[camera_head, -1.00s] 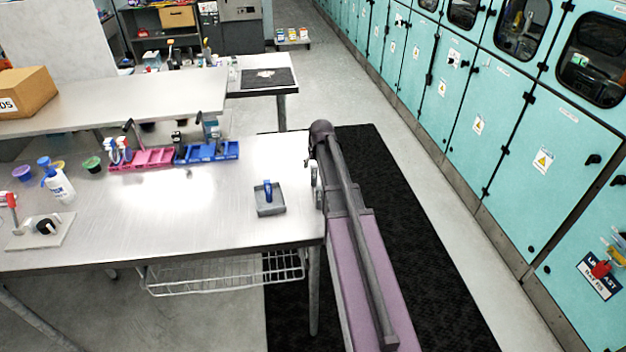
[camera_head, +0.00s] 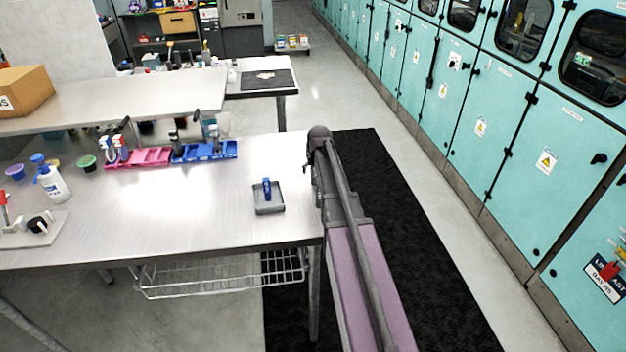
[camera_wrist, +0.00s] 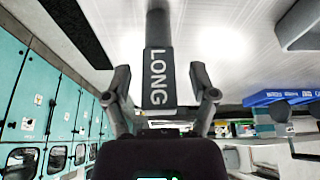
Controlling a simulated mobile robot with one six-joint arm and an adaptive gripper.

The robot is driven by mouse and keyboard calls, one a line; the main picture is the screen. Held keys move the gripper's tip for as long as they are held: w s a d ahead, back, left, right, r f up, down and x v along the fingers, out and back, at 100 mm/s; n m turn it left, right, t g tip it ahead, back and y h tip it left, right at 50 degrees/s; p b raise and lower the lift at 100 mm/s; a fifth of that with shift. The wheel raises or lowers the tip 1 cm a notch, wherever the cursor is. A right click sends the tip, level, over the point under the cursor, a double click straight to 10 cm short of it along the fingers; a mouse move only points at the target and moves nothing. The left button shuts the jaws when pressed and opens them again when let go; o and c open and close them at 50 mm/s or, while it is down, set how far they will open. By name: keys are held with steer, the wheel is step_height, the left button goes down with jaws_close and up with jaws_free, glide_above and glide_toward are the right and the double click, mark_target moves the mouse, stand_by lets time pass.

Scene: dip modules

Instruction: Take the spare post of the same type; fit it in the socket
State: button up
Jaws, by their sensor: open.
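In the wrist view, a dark grey bar marked "LONG" (camera_wrist: 158,78) runs between the two fingers of my gripper (camera_wrist: 160,82). The fingers are spread, with a visible gap on each side of the bar. The bar's far end runs out at the top of the picture. In the head view, a grey square tray (camera_head: 262,211) near the table's right end holds a small blue and dark piece (camera_head: 267,190). The tray is left of my arm. I cannot pick out the socket.
Pink (camera_head: 140,158) and blue (camera_head: 205,152) bins with several upright parts stand at the table's back. A white bottle (camera_head: 52,184), cups and a plate with a red-handled clamp (camera_head: 35,229) are at left. The middle of the table (camera_head: 170,210) is clear.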

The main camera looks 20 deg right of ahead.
stand_by(0.4)
jaws_close()
steer(key=shift+r, duration=0.1)
step_height(320, 180, up, 3)
steer(key=p, duration=0.3)
steer(key=shift+r, duration=0.1)
steer(key=s+d+r+p, duration=0.1)
steer(key=s+p, duration=0.1)
steer(key=s, duration=1.4)
steer(key=shift+d+r, duration=0.3)
steer(key=shift+r, duration=0.05)
